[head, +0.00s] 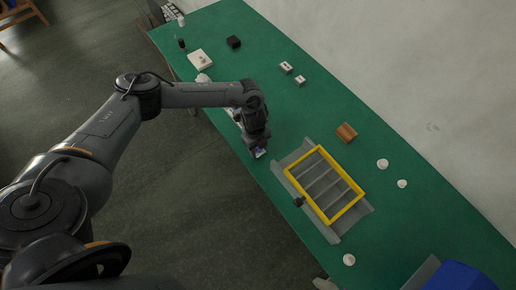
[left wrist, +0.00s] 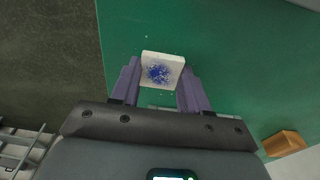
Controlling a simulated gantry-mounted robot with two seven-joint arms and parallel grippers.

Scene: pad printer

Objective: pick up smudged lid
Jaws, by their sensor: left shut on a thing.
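The smudged lid (left wrist: 161,71) is a white square piece with a blue speckled smudge on its face. In the left wrist view it sits between the two purple-grey fingers of my left gripper (left wrist: 158,88), which is shut on it. In the head view my left gripper (head: 260,152) is over the near edge of the green table, left of the yellow-rimmed tray. The lid is only a small pale patch there, mostly hidden by the gripper. Whether it touches the table is hard to tell. My right gripper is not in view.
The yellow-rimmed tray (head: 358,188) with grey slots stands on the green table (head: 315,105). A brown block (head: 346,132), white round pieces (head: 382,163), small white blocks (head: 286,67) and a black box (head: 233,42) lie around. A blue bin (head: 460,276) is at lower right.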

